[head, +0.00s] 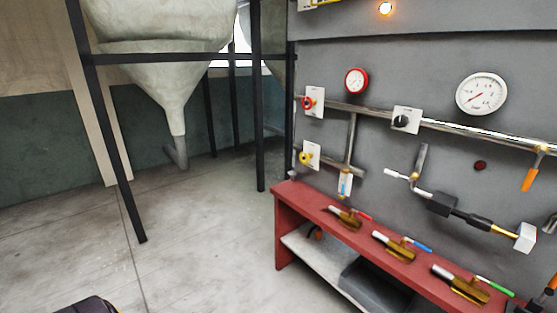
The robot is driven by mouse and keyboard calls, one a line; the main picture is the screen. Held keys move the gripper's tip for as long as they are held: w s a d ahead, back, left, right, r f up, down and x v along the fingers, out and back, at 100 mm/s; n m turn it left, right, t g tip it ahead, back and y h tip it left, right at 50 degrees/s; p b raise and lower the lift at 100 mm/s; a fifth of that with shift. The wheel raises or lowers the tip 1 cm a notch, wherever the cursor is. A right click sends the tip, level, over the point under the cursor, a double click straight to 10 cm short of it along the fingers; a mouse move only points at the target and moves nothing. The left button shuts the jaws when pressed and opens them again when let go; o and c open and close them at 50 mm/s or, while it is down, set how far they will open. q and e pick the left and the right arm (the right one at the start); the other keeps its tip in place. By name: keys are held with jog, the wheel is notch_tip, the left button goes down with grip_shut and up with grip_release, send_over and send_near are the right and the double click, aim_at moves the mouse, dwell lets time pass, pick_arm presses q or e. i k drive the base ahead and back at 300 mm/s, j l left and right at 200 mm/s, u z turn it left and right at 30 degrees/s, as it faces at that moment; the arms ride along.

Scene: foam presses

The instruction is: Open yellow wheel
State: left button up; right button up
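The yellow wheel (305,157) is small and round. It sits on a white plate on the left part of the grey wall panel, just above the left end of the red bench. A short pipe runs close by on its right. How far the wheel is turned cannot be told at this size. Neither gripper shows clearly, and nothing touches the wheel. A dark rounded part at the bottom left edge may be my own arm, with no fingers visible.
A red wheel (309,102) on a white plate is above the yellow one. A black knob (401,121) and gauges (482,94) are to the right. The red bench (285,215) carries brass valves (394,245). Hopper legs (258,120) stand left; the floor in front is clear.

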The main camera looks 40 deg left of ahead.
aim_at(304, 158)
jog(key=u, duration=0.95)
